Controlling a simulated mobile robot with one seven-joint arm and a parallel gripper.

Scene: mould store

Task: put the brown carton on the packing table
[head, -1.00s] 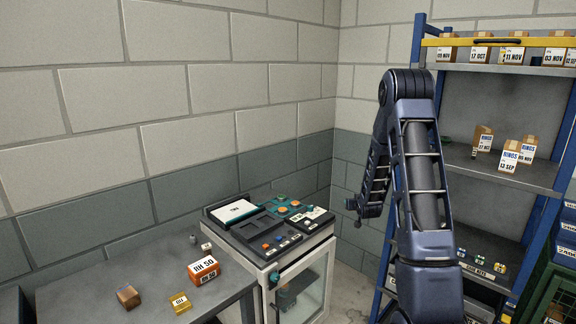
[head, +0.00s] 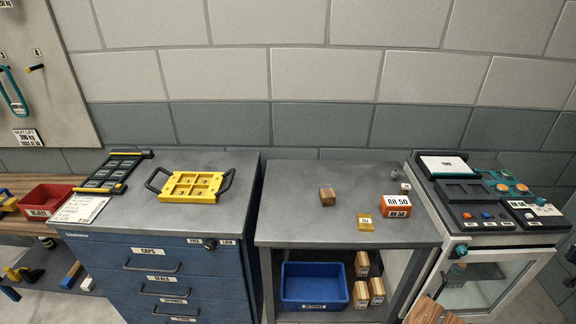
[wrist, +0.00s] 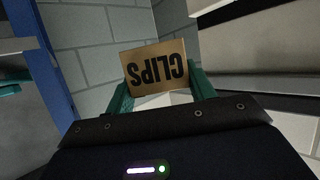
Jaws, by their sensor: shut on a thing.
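My gripper (wrist: 160,92) is shut on a brown carton (wrist: 157,68) with bold black lettering "CLIPS", upside down in the wrist view. Its teal fingers stand on either side of the carton. My gripper is not clearly seen in the head view. A grey-topped table (head: 290,233) stands in the middle of the head view, and no sign naming it as the packing table is readable. On it are a small brown block (head: 327,196), a yellow box (head: 365,222), an orange "RH 50" box (head: 395,206) and a small pale item. Its front left top is bare.
A blue drawer cabinet (head: 150,265) with a yellow-framed tray (head: 190,187) is left of the table. A control-panel cabinet (head: 490,208) is right. A blue bin (head: 313,287) and several cartons sit under the table. A brown object (head: 430,312), unclear, is at the bottom edge.

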